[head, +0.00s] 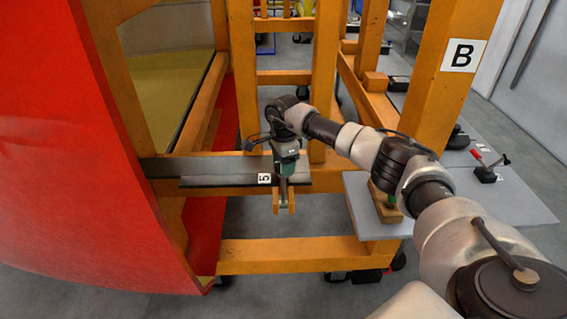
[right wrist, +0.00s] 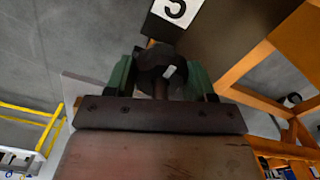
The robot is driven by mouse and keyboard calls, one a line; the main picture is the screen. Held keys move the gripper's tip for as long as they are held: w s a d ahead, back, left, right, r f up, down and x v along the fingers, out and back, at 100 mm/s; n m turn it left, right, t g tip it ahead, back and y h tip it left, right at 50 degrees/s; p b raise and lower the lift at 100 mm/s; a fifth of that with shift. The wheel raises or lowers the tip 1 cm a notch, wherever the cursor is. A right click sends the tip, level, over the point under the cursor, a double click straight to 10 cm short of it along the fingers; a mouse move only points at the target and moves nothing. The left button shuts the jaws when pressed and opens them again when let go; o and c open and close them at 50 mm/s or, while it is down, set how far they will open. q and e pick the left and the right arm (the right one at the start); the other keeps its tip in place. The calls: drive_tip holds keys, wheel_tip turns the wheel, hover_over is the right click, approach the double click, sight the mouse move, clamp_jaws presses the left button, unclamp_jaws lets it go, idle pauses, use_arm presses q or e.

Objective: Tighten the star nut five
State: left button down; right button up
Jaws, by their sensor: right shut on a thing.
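Star nut five (right wrist: 158,66) is a dark knob with a small white mark, seen in the right wrist view between the green fingers of my right gripper (right wrist: 160,80). The gripper is shut on it. In the head view my right gripper (head: 287,168) points down at the dark rail, just right of the white label "5" (head: 264,179). The label also shows in the right wrist view (right wrist: 174,10). In the head view the nut is mostly hidden by the gripper. My left gripper is not in view.
A large red nosecone panel (head: 70,150) fills the left. An orange frame (head: 290,255) with posts surrounds the rail, and post "B" (head: 455,60) stands at right. A grey shelf (head: 355,205) holds a wooden block. A clamp with a red handle (head: 485,170) lies on the grey surface at right.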

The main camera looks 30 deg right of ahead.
drive_tip(key=m+b, duration=0.1)
drive_tip(key=m, duration=0.2)
drive_tip(key=shift+m, duration=0.3)
drive_tip(key=m, duration=0.4)
drive_tip(key=shift+m, duration=0.3)
drive_tip(key=m, duration=0.3)
drive_tip(key=shift+m+b, duration=0.3)
drive_tip(key=m, duration=0.4)
drive_tip(key=shift+m, duration=0.3)
drive_tip(key=m+p, duration=0.1)
drive_tip(key=m, duration=0.3)
drive_tip(key=shift+r, duration=0.1)
drive_tip(key=m, duration=0.4)
drive_tip(key=shift+p, duration=0.3)
drive_tip(key=m+p, duration=0.1)
drive_tip(key=m, duration=0.3)
drive_tip(key=shift+m, duration=0.3)
drive_tip(key=shift+m+p, duration=0.8)
drive_tip(key=shift+m, duration=1.4)
